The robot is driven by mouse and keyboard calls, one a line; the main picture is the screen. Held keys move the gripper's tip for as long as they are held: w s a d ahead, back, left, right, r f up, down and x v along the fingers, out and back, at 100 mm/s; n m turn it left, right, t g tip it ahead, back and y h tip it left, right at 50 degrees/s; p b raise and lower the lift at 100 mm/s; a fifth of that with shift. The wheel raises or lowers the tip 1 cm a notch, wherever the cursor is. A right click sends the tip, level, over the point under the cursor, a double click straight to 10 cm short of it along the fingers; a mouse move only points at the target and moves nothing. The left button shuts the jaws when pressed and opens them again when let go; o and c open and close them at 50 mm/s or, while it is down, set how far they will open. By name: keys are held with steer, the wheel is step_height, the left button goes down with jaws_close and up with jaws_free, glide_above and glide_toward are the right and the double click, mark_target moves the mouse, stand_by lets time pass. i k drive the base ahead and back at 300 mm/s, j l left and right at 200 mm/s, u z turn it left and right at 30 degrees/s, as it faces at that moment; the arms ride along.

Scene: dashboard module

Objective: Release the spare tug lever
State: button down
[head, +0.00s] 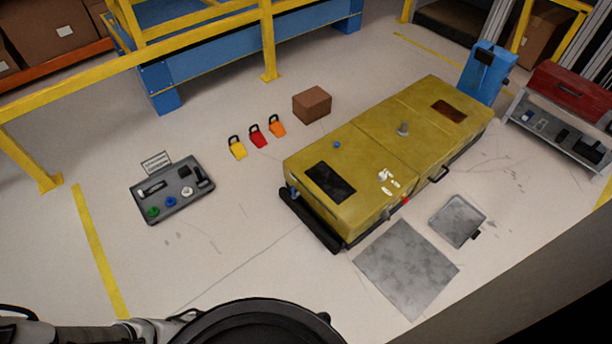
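A dark grey control panel (176,211) lies on the floor at the left. It carries a lever-like part (151,189) with a light section at its left. A black part (186,171) stands near its back right. Along its front are a green knob (152,211), a blue knob (171,202) and a white knob (187,191). A small sign (156,161) with unreadable text stands behind it. I cannot tell which part is the spare tug lever. My gripper is not in view; only parts of my own body show at the bottom edge.
A long yellow vehicle (372,148) stands right of centre, with a blue post (485,72) at its far end. Yellow, red and orange padlock-like tags (258,138) and a brown box (312,104) lie between. A grey mat (406,268) and tray (457,219) lie at right.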

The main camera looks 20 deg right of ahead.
mark_target(293, 195)
steer(key=i+l, duration=0.2)
steer(key=l, duration=0.2)
steer(key=i+l+z, duration=0.1)
steer(key=l, duration=0.35)
steer(key=i+l, duration=0.35)
